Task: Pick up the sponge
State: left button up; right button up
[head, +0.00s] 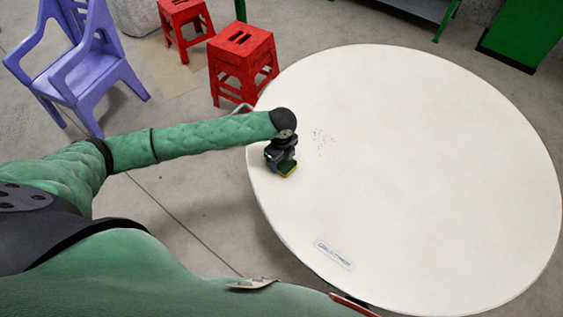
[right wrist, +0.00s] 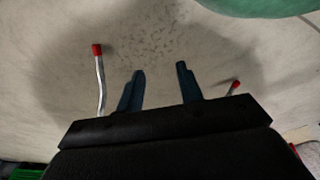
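A small sponge (head: 288,170), green with a yellow edge, is at the left edge of the round white table (head: 430,190) in the head view. My left gripper (head: 281,160) is right at the sponge and covers part of it from above. Its fingers are too small and hidden to show whether they are closed on the sponge, and I cannot tell whether the sponge touches the table. My right gripper (right wrist: 160,70) is open and empty in the right wrist view, with its two dark blue fingers apart above the grey floor.
Red stools (head: 243,62) and a purple chair (head: 82,70) stand left of the table. The tabletop is clear apart from a flat printed label (head: 333,254) and faint marks (head: 321,141). Metal legs with red caps (right wrist: 98,75) are near my right gripper.

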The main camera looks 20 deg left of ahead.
pick_arm(q)
jog(key=c, duration=0.3)
jog(key=shift+c, duration=0.2)
